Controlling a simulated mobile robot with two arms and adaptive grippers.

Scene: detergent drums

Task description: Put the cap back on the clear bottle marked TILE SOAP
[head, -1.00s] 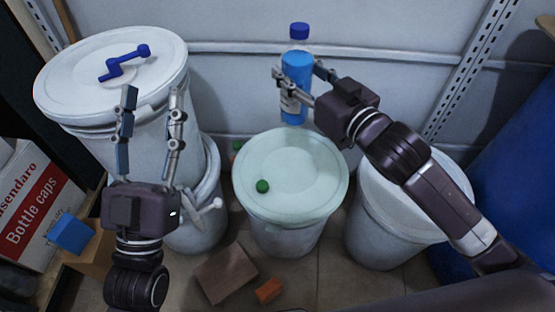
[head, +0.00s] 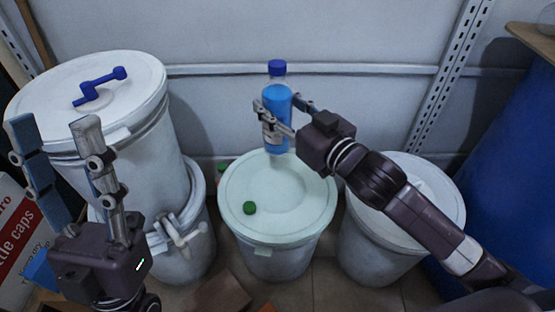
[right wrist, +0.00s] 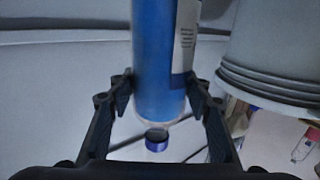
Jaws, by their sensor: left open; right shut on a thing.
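My right gripper (head: 285,112) is shut on a clear bottle of blue liquid (head: 277,88), held upright by the back edge of the middle drum's lid (head: 290,185). A blue cap (head: 277,67) sits on its neck; the cap also shows in the right wrist view (right wrist: 157,140). The bottle's label cannot be read, so I cannot tell whether it says TILE SOAP. A small green cap (head: 249,208) lies on the lid, left of its middle. My left gripper (head: 54,126) is open and empty, in front of the left drums.
A tall white drum with a blue crank (head: 100,88) on its lid stands at left on another drum (head: 185,245). Another lidded drum (head: 410,190) stands right of the middle one. A small green thing (head: 222,167) shows partly behind the middle drum. A blue barrel (head: 515,150) is at right.

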